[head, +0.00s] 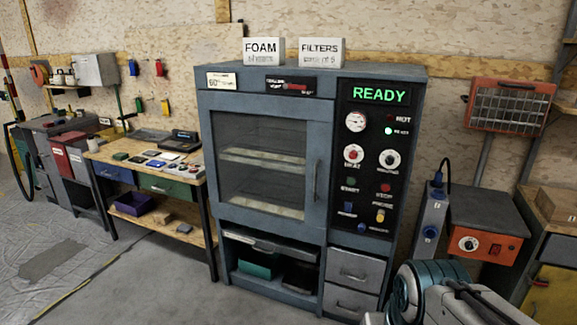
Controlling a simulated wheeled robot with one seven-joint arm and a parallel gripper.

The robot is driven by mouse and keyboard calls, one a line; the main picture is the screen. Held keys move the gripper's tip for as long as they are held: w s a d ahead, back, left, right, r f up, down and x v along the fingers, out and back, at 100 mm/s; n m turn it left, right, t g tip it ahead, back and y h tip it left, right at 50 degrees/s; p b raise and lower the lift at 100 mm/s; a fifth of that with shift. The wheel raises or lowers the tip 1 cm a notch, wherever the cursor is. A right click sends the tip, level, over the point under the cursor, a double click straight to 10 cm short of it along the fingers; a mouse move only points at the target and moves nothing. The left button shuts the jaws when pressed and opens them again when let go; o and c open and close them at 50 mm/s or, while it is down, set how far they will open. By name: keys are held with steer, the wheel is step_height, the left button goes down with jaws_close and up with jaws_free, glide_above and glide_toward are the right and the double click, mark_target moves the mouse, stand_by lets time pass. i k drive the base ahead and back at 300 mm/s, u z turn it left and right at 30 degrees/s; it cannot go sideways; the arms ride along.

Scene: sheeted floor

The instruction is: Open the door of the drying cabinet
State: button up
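The drying cabinet (324,222) is a blue-grey unit standing against the wall in the middle of the head view. Its door (262,211) has a large glass window, with shelves visible behind it, and looks closed. A vertical bar handle (316,181) is on the door's right side. A black control panel (373,160) to the right of the door shows a green READY sign, a gauge, knobs and buttons. My arm shows at the bottom right, in front of the cabinet's lower right side. My gripper itself cannot be made out.
Boxes marked FOAM (263,51) and FILTERS (321,52) stand on the cabinet. A workbench (150,172) with small devices is at left. Floor (150,285) in front left is clear.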

mark_target(320, 113)
steer(key=u, duration=0.45)
steer(key=i, duration=1.45)
steer(key=u, duration=0.5)
